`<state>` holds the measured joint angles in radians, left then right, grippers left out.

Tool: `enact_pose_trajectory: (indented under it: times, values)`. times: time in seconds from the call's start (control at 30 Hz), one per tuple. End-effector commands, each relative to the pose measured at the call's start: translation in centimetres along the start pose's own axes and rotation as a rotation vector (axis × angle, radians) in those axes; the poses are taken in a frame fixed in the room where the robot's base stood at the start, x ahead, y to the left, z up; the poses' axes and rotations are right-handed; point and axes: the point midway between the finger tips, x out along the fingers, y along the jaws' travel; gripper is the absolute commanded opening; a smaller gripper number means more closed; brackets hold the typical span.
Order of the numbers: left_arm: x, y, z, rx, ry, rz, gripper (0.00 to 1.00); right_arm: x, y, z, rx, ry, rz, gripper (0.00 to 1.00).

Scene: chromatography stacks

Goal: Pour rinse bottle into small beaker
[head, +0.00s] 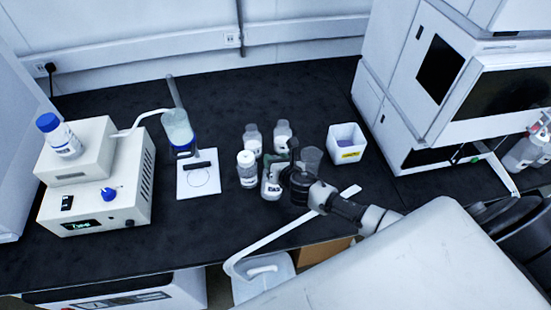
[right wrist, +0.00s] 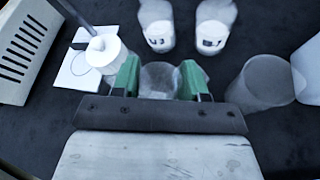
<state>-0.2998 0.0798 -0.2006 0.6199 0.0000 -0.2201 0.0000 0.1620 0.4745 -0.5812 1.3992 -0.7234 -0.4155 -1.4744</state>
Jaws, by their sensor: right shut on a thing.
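My right gripper (head: 281,169) is shut on a clear bottle with a white label (head: 271,186), at the near side of a small group of bottles. In the right wrist view its green fingertips (right wrist: 159,80) press on both sides of the clear bottle (right wrist: 158,76). The bottle looks about upright; I cannot tell whether its base touches the bench. A clear, empty-looking beaker (head: 311,155) stands just right of the gripper, apart from the held bottle, and shows in the right wrist view (right wrist: 262,80). My left gripper is not in view.
A white-capped bottle (head: 247,172) stands close on the left. Two clear bottles (head: 252,140) (head: 283,134) stand behind. A white bin with a yellow label (head: 346,143) is at the right. A pump unit (head: 97,190) and column stand (head: 198,183) are left.

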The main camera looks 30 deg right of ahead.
Motion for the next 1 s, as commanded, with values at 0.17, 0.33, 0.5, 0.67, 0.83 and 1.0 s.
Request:
enact_pose_trajectory:
  times: [0.17,0.33,0.5,0.67,0.83,1.0]
  values:
    - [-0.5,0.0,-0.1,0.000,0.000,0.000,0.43,0.1,-0.1,0.2,0.013,0.012,0.001,0.00]
    - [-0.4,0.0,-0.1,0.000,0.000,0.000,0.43,0.1,-0.1,0.1,0.014,0.013,0.002,0.00]
    - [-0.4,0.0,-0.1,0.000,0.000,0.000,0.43,0.1,-0.1,0.1,0.014,0.013,0.001,0.00]
    - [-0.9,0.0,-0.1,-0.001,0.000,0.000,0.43,0.2,-0.1,0.3,0.021,0.022,0.002,0.00]
    - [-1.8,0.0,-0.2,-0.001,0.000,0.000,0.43,0.3,-0.2,0.4,0.042,0.047,0.003,0.00]
    - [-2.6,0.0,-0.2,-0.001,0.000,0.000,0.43,0.5,-0.4,0.3,0.067,0.076,0.005,0.00]
